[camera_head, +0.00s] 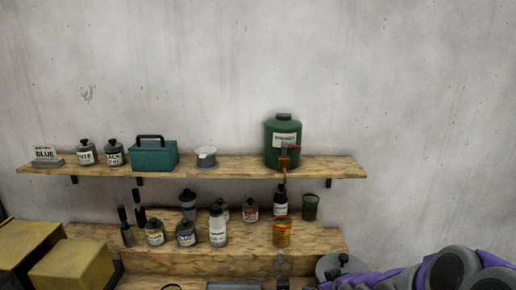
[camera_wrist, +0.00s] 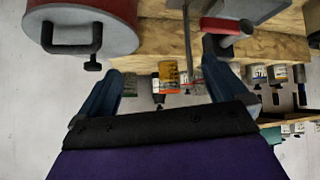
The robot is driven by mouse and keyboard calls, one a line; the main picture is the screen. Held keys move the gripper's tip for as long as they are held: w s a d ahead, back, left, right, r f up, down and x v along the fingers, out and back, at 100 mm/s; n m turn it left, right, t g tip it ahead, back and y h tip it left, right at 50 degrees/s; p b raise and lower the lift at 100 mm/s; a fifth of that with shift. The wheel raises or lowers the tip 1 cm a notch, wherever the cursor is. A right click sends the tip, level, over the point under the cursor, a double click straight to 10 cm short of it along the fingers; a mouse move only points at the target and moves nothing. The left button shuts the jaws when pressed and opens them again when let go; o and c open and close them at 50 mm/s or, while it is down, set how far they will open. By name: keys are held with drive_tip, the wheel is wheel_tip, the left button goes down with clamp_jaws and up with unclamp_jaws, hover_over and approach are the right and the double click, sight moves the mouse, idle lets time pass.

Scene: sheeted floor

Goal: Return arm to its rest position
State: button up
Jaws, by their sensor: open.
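My arm (camera_head: 440,272), purple and grey, reaches in from the lower right in the head view. My gripper shows in the wrist view (camera_wrist: 164,62), with its two blue fingers spread wide and nothing held between them. An orange jar (camera_wrist: 168,77) shows beyond the gap, apart from the fingers. In the head view an orange jar (camera_head: 282,234) stands on the lower wooden shelf, below the tap of the green tank (camera_head: 283,140). I cannot make out the fingers in the head view.
A red drum (camera_wrist: 85,12) with a black handle is close to the left finger in the wrist view, which looks upside down. Bottles and jars (camera_head: 217,228) crowd the lower shelf. Yellow boxes (camera_head: 72,270) stand at lower left. The wall above is clear.

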drive_tip(key=s+a+r+m+g, duration=0.1)
drive_tip(key=s+g, duration=0.2)
drive_tip(key=s, duration=0.9)
drive_tip(key=s+a+r+m+g+h, duration=0.1)
drive_tip(key=s+g, duration=0.3)
drive_tip(key=s, duration=0.8)
drive_tip(key=s+a+r+m+g+h+b, duration=0.1)
drive_tip(key=s+r+m+g, duration=0.1)
drive_tip(key=s, duration=1)
drive_tip(key=shift+r+g, duration=0.6)
drive_tip(key=shift+g, duration=0.2)
drive_tip(key=shift+a, duration=0.4)
